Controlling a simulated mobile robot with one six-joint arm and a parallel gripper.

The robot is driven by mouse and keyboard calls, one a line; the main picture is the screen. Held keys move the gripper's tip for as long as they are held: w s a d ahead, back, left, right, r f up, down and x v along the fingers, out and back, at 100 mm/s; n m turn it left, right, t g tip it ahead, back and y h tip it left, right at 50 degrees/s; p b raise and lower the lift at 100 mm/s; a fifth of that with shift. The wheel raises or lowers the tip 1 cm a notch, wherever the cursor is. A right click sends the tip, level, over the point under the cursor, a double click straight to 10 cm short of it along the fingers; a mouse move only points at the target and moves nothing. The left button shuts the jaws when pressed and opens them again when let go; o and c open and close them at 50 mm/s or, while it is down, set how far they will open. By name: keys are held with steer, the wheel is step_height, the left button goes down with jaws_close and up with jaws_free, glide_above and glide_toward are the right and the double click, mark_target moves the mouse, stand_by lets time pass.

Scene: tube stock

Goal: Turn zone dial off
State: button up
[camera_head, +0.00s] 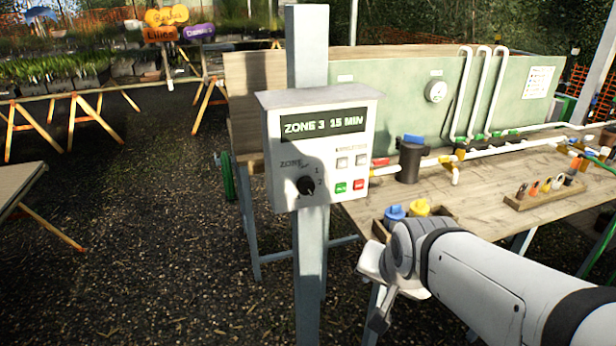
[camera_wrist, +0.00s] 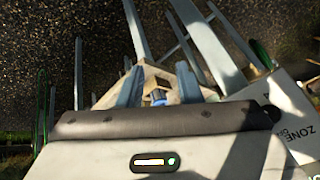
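The zone dial (camera_head: 306,185) is a small black knob at the lower left of a white control box (camera_head: 276,150) on a grey post.
A wooden bench (camera_head: 480,185) with white pipes, a dark cylinder (camera_head: 411,160) and a fittings rack (camera_head: 545,190) stands behind and right. Blue and yellow caps (camera_head: 420,207) sit in a wooden tray at its near corner. The gravel left of the post is clear.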

steer(key=o, duration=0.6)
steer(key=w+a+m+t, duration=0.1)
steer(key=w+m, duration=0.2)
steer(key=w+a+m+t+y+b, duration=0.1)
steer(key=w+a+m+t, duration=0.1)
steer(key=w+m, duration=0.1)
steer(key=w+a+m+t+b, duration=0.1)
steer(key=w+a+m+t, duration=0.1)
steer(key=w, duration=0.1)
steer(key=shift+m+y, duration=0.3)
steer(key=shift+m, duration=0.1)
steer(key=shift+c, duration=0.2)
steer(key=m+t+y+b, duration=0.25)
steer(key=m+t, duration=0.35)
steer(key=m, duration=0.6)
glide_toward(307, 190)
steer(key=w, duration=0.1)
steer(key=shift+p+x, duration=0.4)
steer(key=shift+x, duration=3.55)
steer(key=shift+s+a, duration=0.1)
steer(key=c, duration=1)
